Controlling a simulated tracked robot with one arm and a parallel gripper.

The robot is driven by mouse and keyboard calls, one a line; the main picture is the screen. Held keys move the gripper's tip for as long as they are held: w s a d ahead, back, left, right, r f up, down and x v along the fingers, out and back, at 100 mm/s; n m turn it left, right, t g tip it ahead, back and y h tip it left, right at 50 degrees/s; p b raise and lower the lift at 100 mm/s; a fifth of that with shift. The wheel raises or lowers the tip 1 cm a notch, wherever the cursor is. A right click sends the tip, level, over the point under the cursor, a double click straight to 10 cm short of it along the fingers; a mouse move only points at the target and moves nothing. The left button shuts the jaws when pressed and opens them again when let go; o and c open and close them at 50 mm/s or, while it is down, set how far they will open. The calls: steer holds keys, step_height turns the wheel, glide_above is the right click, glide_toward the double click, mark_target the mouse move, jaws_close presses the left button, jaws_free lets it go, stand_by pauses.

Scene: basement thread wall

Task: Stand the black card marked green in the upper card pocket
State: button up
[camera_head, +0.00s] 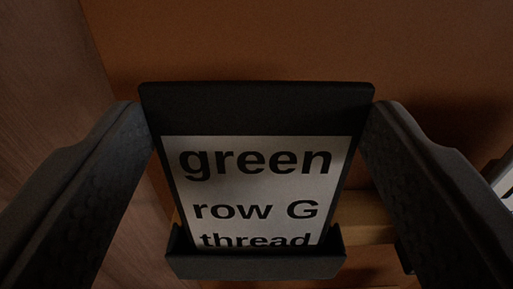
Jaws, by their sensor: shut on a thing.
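The black card (256,107) carries a white label reading "green", "row G", "thread". My gripper (257,118) is shut on the card, one finger against each side edge near its top. The card's lower end is behind the front lip of a black card pocket (256,267), and the lip cuts off the bottom of the label. The card looks roughly upright, its top nearer to me. I cannot tell whether its bottom edge rests on the pocket's floor, or whether this is the upper pocket.
An orange-brown panel (280,40) lies behind the card. A wooden rail (366,218) runs behind the pocket. A wooden side board (45,70) stands at the left. Part of another white-labelled item (504,182) shows at the right edge, beyond my right finger.

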steer(key=shift+f, duration=0.25)
stand_by(0.5)
steer(key=o, duration=0.8)
steer(key=s+a+b, duration=0.1)
steer(key=s, duration=1.2)
steer(key=shift+s+r, duration=0.25)
steer(key=shift+s, duration=0.05)
